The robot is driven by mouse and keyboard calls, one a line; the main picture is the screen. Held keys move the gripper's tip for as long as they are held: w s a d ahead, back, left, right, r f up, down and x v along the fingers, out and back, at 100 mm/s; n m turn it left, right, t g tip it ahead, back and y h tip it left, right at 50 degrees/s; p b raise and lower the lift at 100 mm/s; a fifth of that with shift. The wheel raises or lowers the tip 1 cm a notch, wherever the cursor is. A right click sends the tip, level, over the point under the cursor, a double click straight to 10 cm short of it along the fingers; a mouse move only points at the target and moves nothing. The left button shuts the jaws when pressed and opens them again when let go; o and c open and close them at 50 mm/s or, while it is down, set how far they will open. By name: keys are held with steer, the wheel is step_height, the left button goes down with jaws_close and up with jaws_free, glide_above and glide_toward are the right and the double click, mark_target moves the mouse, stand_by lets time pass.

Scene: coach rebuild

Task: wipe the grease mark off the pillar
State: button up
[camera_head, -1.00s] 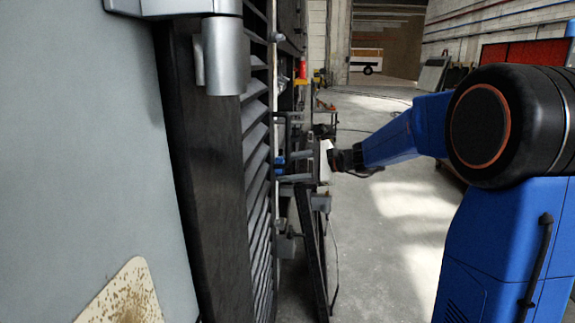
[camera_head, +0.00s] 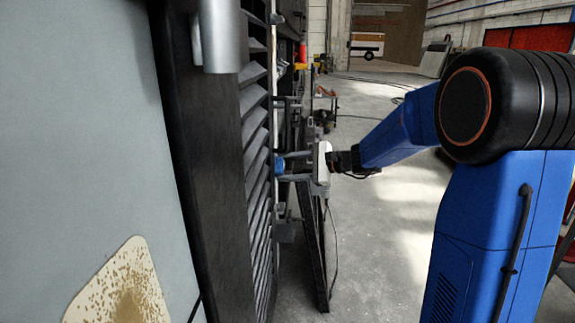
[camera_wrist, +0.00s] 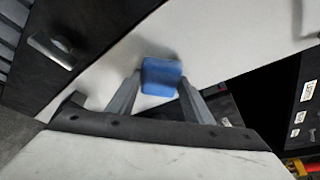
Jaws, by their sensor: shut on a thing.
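My gripper (camera_head: 284,164) reaches left from the blue arm toward the louvred side of the coach. In the wrist view its two grey fingers (camera_wrist: 161,82) are shut on a blue block (camera_wrist: 162,75), which looks like a sponge or pad. The blue block also shows small in the head view (camera_head: 279,166). Behind it in the wrist view is a pale, slanting strip (camera_wrist: 205,45), perhaps the pillar. I cannot tell whether the block touches it. I can make out no clear grease mark there; the block and fingers hide part of the strip.
A brown-speckled cream patch (camera_head: 122,285) is on the light grey panel (camera_head: 80,140) at left. A dark upright (camera_head: 207,180) and slanting louvres (camera_head: 257,150) stand beside the gripper. A dark ladder-like frame (camera_head: 312,245) is below. Concrete floor (camera_head: 380,225) is open at right.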

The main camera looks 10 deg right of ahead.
steer(key=shift+s+d, duration=0.3)
steer(key=shift+d, duration=0.65)
steer(key=shift+s+d, duration=0.35)
steer(key=shift+d, duration=0.55)
steer(key=shift+s+d, duration=0.3)
steer(key=shift+d, duration=0.65)
steer(key=shift+s+d, duration=0.25)
steer(key=shift+d, duration=0.45)
steer(key=shift+s+d, duration=0.2)
steer(key=shift+d, duration=0.5)
